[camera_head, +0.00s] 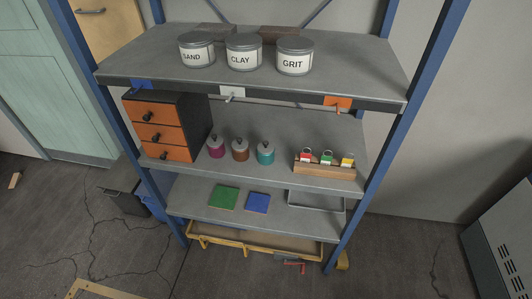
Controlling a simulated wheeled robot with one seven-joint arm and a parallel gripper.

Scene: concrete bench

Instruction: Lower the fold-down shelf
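A rack with blue posts holds several grey shelves. I cannot tell for sure which part is the fold-down shelf. The top shelf (330,77) is level and bears three tins marked SAND (196,55), CLAY (243,58) and GRIT (295,62). Its front edge carries a blue plate (141,85), a white plate with a small lever (232,93) and an orange plate with a small lever (338,103). Low at the rack's foot is a yellow-framed panel (255,247) with a red-handled part (293,264) at its front. My gripper is not in view.
The middle shelf (240,172) holds an orange-drawer cabinet (162,132), three jars and a wooden rack of coloured tags (325,165). Below lie green and blue tiles and a grey tray (316,202). A grey cabinet (505,240) stands right. Cracked floor in front is mostly clear.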

